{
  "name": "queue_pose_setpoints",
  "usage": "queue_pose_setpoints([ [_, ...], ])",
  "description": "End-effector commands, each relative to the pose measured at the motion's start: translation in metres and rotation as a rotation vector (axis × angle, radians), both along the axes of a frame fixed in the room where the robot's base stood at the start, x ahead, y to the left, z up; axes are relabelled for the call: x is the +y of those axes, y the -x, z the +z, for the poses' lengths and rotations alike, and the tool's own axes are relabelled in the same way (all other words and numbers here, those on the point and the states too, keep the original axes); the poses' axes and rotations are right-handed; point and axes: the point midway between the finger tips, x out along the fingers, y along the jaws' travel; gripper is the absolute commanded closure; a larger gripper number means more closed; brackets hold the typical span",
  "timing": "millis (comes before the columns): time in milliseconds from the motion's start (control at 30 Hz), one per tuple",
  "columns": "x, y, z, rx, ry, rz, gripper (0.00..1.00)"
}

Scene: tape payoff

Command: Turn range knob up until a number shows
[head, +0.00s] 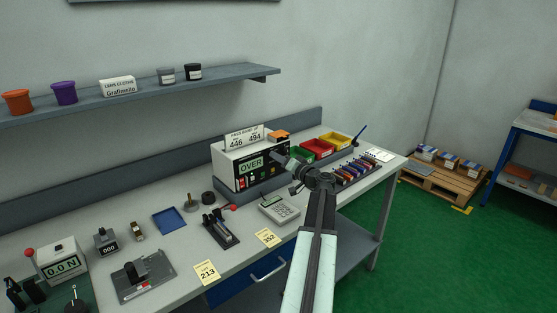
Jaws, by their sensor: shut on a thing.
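The white bench meter (228,162) stands on the workbench against the back panel. Its green display (251,164) reads OVER, with no number. Coloured terminals or buttons show below the display. My gripper (282,158) reaches the right side of the meter's front face and is shut on the range knob there. The jaws and wrist cover the knob, so its pointer and the range marks are hidden.
A sign (244,137) reading 446 and 494 stands on the meter. Red, green and yellow bins (334,142) are to the right. A shelf (230,80) hangs above.

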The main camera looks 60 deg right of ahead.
Motion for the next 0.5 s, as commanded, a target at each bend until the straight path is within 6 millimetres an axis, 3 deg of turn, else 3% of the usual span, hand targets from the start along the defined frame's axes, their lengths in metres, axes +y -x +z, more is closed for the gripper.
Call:
queue_pose_setpoints([
  [500, -0.0015, -0.001, 0.001, -0.091, -0.26, -0.001, 1.0],
])
